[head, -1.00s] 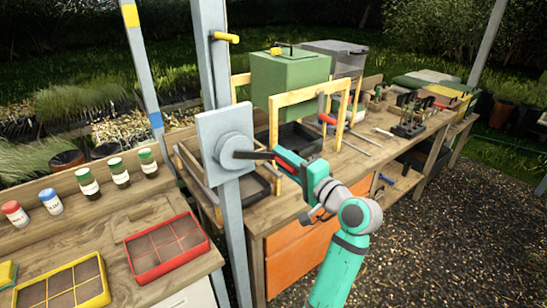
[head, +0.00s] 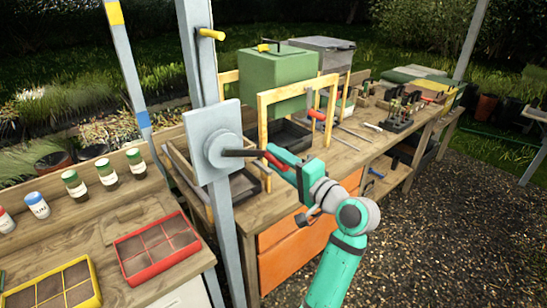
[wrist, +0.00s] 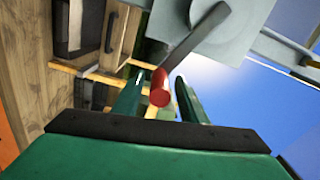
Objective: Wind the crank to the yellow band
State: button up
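The crank (head: 238,153) has a dark arm on a round hub on a grey plate (head: 204,127), fixed to a grey post. Its arm points right, roughly level. Its red handle (head: 274,161) is at the arm's outer end and also shows in the wrist view (wrist: 160,88). My gripper (head: 283,160) is at the handle. In the wrist view its two green fingers (wrist: 160,95) stand on either side of the handle, with narrow gaps, so it looks open. The yellow band (head: 114,13) is high on the thin left post, above a blue band (head: 143,120).
A yellow peg (head: 210,34) sticks out above the crank plate. Right of the crank, a wooden frame (head: 297,92) and green box (head: 285,78) stand on the bench. A red tray (head: 150,250) and several jars are on the left bench. The gravel at right is clear.

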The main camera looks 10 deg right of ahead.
jog(key=v, duration=0.9)
